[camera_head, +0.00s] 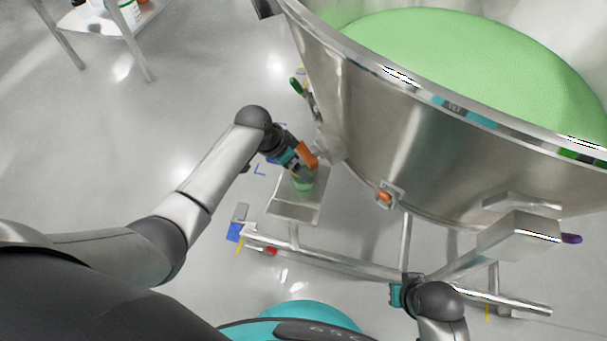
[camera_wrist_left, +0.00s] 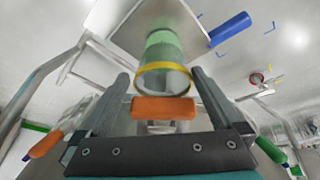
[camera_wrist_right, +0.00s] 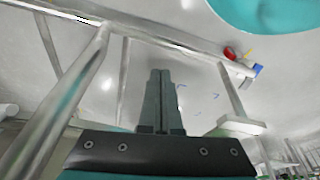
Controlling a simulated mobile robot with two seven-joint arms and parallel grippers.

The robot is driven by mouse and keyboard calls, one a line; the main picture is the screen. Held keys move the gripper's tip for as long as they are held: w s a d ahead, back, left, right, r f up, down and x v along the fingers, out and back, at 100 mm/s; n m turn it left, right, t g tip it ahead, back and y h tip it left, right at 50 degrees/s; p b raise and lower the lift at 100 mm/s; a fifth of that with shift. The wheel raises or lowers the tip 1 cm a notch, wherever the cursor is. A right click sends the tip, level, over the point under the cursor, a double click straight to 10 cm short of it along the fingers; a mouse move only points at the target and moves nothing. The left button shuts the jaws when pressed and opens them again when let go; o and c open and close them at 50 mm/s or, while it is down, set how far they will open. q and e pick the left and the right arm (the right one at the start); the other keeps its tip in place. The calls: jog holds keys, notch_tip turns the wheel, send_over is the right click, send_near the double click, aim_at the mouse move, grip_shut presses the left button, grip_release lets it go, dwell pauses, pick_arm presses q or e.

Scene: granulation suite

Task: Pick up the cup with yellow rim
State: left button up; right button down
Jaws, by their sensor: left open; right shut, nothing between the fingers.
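The cup with the yellow rim (camera_wrist_left: 163,77) shows in the left wrist view as a clear cup with green contents, at a small metal shelf (camera_wrist_left: 128,32). In the head view the cup (camera_head: 303,184) is a small green shape, partly hidden by my left gripper (camera_head: 300,165). My left gripper (camera_wrist_left: 163,85) is open, its two fingers on either side of the cup's rim end in the picture. I cannot tell whether they touch it. My right gripper (camera_wrist_right: 160,72) is shut and empty, away from the cup near the lower frame tube in the head view (camera_head: 397,294).
A large steel bowl (camera_head: 370,130) full of green powder stands right of the cup. An orange handle (camera_wrist_left: 163,108) shows close to my left fingers. The shelf (camera_head: 292,212) joins a tubular frame (camera_head: 330,258). A side table (camera_head: 95,20) stands at upper left. The left floor is clear.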

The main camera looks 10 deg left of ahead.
pick_arm(q)
jog(key=shift+a+b+x, duration=0.15)
jog(key=shift+b+x, duration=0.75)
jog(key=shift+x, duration=0.15)
jog(key=shift+a+b+x, duration=0.1)
jog(key=shift+b+x, duration=0.75)
jog(key=shift+x, duration=0.2)
jog(key=shift+d+f+b, duration=0.15)
jog(key=shift+f+b, duration=0.2)
jog(key=shift+f, duration=0.25)
pick_arm(e)
notch_tip(320, 180, up, 9)
jog(key=w+t, duration=0.1)
jog(key=shift+w, duration=0.25)
pick_arm(q)
jog(key=shift+c, duration=0.2)
pick_arm(e)
jog(key=shift+a, duration=0.1)
pick_arm(q)
jog(key=c, duration=1.2)
jog(key=shift+c, duration=0.2)
pick_arm(e)
jog(key=shift+f, duration=0.1)
pick_arm(q)
jog(key=shift+r, duration=0.2)
pick_arm(e)
jog(key=shift+w, duration=0.1)
